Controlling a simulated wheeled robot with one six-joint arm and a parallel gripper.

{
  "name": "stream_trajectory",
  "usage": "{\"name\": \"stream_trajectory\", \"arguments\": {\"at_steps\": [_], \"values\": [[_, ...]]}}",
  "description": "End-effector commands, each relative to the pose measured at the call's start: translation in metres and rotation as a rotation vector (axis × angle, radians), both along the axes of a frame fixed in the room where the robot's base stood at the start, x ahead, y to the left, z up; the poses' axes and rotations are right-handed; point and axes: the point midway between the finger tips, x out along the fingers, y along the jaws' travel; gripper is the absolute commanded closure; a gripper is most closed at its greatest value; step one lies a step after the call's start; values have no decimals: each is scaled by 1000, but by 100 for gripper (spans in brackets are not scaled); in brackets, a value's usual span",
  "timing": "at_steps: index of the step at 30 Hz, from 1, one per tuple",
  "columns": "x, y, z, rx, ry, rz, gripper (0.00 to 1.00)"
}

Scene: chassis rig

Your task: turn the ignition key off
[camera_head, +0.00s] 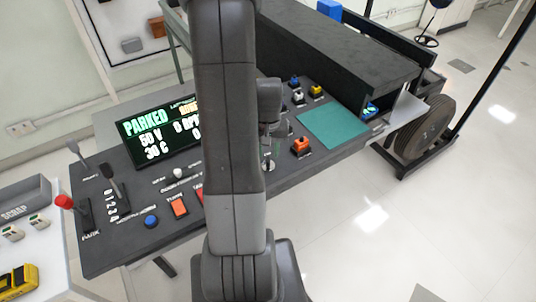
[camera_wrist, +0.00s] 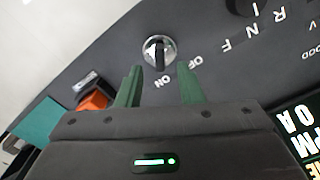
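The ignition key switch (camera_wrist: 158,52) shows in the wrist view as a round silver collar with a dark key in it. OFF and ON are printed beside it; the key's lower end points roughly toward ON. My gripper (camera_wrist: 158,86) is open, its two green fingers apart with nothing between them. In the head view my gripper (camera_head: 268,158) hangs over the console right of my arm; the key cannot be made out there.
The console (camera_head: 120,238) carries a display (camera_head: 155,130) reading PARKED, levers at left, and several buttons. An orange switch (camera_head: 300,146) and a teal mat (camera_head: 333,130) lie right of my gripper. A long dark box (camera_head: 330,50) stands behind. Open floor lies in front.

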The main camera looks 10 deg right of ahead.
Motion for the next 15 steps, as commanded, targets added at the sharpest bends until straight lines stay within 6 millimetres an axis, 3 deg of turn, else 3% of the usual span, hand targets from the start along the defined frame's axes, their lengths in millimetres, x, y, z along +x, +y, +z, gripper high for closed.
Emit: {"name": "stream_trajectory", "arguments": {"at_steps": [6,15], "values": [[0,0,-23,0,1,0,66],[0,0,-30,0,-1,0,66]]}}
